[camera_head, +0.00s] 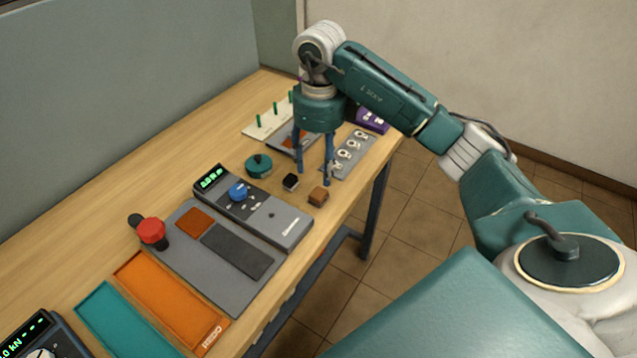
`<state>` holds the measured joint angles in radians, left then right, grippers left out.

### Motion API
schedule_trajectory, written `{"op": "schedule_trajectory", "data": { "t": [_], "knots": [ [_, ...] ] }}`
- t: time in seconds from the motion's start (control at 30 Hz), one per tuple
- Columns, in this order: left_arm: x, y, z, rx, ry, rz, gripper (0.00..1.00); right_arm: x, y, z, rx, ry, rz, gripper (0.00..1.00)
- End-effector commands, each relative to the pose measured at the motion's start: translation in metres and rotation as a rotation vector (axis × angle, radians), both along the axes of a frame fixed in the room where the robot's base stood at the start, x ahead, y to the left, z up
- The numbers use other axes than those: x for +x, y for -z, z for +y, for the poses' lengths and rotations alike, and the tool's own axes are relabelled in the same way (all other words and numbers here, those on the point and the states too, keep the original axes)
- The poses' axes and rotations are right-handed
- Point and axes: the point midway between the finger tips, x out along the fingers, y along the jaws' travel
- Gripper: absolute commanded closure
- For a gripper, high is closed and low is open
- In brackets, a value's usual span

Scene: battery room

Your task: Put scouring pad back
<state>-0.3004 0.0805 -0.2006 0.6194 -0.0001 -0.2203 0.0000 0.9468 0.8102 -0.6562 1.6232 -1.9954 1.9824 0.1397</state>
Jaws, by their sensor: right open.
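I cannot tell for sure which thing is the scouring pad. A small brown block (318,195) lies on the table near its front edge, just below my right gripper. My right gripper (313,178) points down with its two blue fingers apart, open and empty. A small black block (291,182) with a pale top lies to the left of the brown one. A grey board (216,279) nearer to me bears a rust-brown square (195,222) and a dark grey rectangle (238,251). My left gripper is out of view.
A grey device with a display (293,234) and blue knob stands behind the board. A red-topped knob (151,231), an orange tray (166,303) and a teal tray (112,320) are nearer. A round green object (258,166) and a peg rack (258,132) stand farther back.

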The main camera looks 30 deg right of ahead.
Motion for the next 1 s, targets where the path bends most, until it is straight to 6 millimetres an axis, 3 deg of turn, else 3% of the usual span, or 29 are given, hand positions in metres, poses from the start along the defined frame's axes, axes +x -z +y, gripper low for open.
{"op": "schedule_trajectory", "data": {
  "t": [0.13,0.3,1.0],
  "knots": [
    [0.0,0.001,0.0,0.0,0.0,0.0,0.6,0.001,-0.027,-0.001,-0.003,0.001,-0.002,0.49],
    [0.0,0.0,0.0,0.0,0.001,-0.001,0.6,0.0,-0.039,-0.001,-0.001,0.001,0.0,0.49],
    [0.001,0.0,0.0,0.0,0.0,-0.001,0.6,0.0,-0.04,0.0,0.001,0.0,0.001,0.49]
  ]
}}
